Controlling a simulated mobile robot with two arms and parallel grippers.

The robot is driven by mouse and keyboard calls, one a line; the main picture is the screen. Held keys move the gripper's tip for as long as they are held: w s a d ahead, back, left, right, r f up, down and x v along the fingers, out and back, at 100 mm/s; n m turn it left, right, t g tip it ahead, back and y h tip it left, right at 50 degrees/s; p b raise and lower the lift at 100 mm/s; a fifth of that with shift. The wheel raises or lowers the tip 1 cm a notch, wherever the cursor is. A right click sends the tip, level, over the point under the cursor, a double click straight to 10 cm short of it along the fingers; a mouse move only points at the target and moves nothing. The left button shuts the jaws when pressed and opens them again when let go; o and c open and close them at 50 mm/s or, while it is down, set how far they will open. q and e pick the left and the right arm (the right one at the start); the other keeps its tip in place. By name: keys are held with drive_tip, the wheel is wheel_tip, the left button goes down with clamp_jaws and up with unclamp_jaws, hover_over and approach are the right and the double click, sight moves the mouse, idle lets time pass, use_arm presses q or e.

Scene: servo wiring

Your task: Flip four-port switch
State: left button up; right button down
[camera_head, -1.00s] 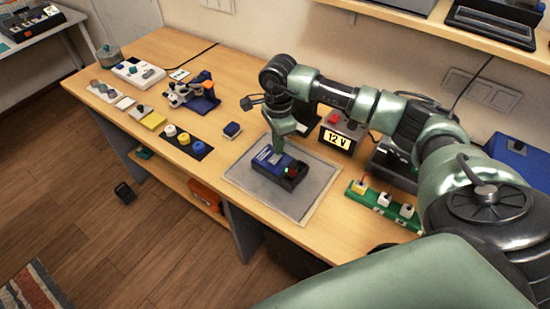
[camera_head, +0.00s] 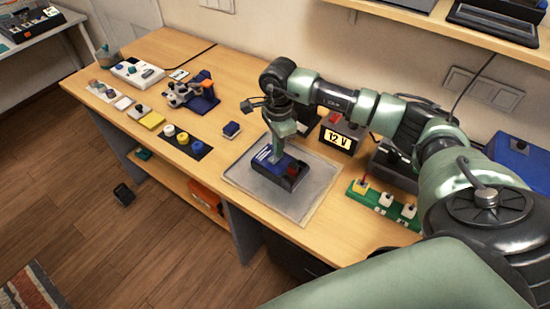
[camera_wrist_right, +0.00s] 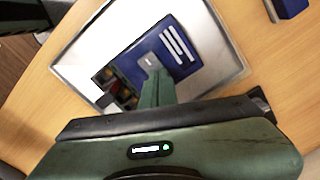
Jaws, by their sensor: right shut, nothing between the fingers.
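A box with a blue top, white lines and a dark port end (camera_head: 274,165) lies on the grey mat; I take it for the four-port switch. In the right wrist view the blue top (camera_wrist_right: 178,45) has a small pale lever or slider (camera_wrist_right: 151,61) by my fingertips. My right gripper (camera_head: 274,157) points down, shut and empty, at the box's top. It also shows in the right wrist view (camera_wrist_right: 154,75); contact with the lever cannot be told. The fingers hide part of the box. My left gripper is out of view.
The grey mat (camera_head: 310,197) has bare room around the box. A 12 V unit (camera_head: 340,137) stands behind it. A green strip with connectors (camera_head: 377,201) lies right. A small blue block (camera_head: 232,129) and a black strip with coloured knobs (camera_head: 193,151) lie left.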

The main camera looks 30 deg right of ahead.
drive_tip(key=shift+r+p, duration=1.85)
drive_tip(key=shift+r, duration=1.65)
